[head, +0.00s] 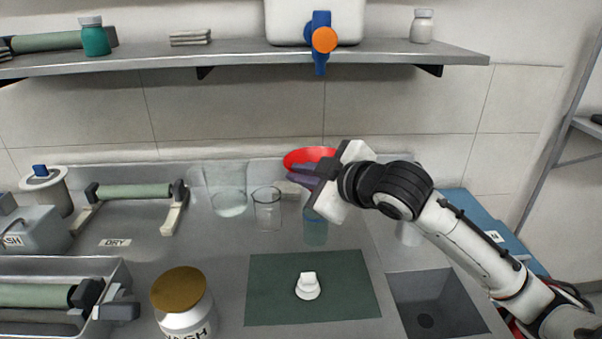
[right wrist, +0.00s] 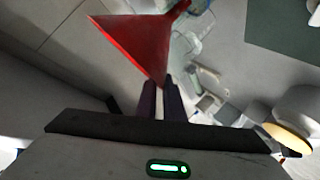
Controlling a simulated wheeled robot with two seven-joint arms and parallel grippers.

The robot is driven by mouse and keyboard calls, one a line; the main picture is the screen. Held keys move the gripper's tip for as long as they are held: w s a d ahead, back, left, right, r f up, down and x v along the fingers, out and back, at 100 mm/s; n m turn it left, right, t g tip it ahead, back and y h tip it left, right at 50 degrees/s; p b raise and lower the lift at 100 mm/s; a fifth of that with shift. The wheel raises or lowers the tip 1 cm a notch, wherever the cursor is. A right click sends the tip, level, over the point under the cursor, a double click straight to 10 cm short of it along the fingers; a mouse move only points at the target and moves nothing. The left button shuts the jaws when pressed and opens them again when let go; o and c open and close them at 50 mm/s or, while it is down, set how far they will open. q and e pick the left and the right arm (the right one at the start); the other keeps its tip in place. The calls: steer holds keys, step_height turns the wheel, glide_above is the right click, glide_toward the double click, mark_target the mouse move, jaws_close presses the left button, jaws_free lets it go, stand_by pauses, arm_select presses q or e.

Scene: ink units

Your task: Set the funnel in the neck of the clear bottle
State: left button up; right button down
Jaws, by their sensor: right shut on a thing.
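My right gripper (head: 303,177) has dark purple fingers shut on the red funnel (head: 307,157), in the head view's middle. In the right wrist view the fingers (right wrist: 161,100) meet the rim of the funnel (right wrist: 140,42); its narrow end points to the upper right. A clear bottle with a blue-green tint (head: 315,230) stands on the steel counter just below the gripper. The gripper hides its upper part. The funnel is above the bottle's level; I cannot tell whether its spout is lined up with the neck. My left gripper is not in view.
A small beaker (head: 267,212) and a larger clear vessel (head: 228,195) stand left of the bottle. A white stopper-like piece (head: 308,287) sits on the green mat (head: 262,300). A sink (head: 437,300) lies right, a gold-lidded jar (head: 183,305) front left. A shelf (head: 250,55) runs above.

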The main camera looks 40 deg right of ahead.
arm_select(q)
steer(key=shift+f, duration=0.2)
arm_select(e)
steer(key=shift+f, duration=0.4)
steer(key=c, duration=2.2)
jaws_free()
steer(key=shift+o, duration=0.2)
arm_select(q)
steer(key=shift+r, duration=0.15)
arm_select(e)
steer(key=shift+r, duration=0.1)
